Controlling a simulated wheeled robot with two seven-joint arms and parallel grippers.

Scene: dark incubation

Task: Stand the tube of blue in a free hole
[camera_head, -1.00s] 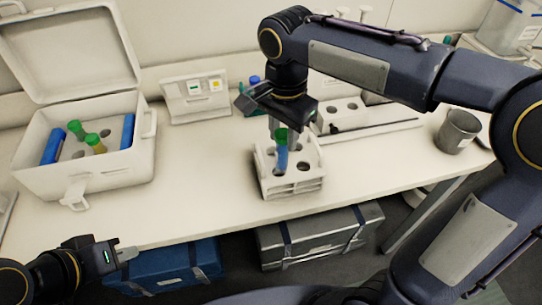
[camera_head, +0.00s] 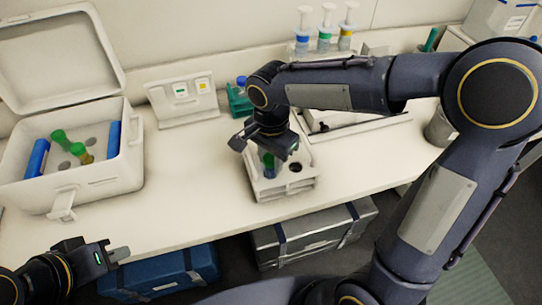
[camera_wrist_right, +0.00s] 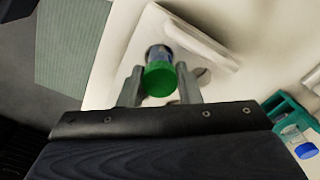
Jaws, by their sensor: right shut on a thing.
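The tube of blue, with a green cap, is upright at the white rack (camera_head: 285,190) in the head view; its cap (camera_wrist_right: 160,80) shows large in the right wrist view. My right gripper (camera_head: 269,152) is shut on this tube, with one finger on each side just below the cap. The tube's lower end is over or in a hole at the rack's left front; I cannot tell how deep. An open hole (camera_head: 295,167) shows to its right. My left gripper (camera_head: 120,254) is away at the lower left, holding nothing visible; its finger gap is unclear.
An open white box (camera_head: 100,185) at the left holds blue-sided pieces and green-capped tubes. A small panel with green and yellow labels (camera_head: 182,100) stands behind. A green rack (camera_head: 238,103) is behind my right gripper. Several-coloured tubes (camera_head: 324,40) stand at the back. The front left tabletop is clear.

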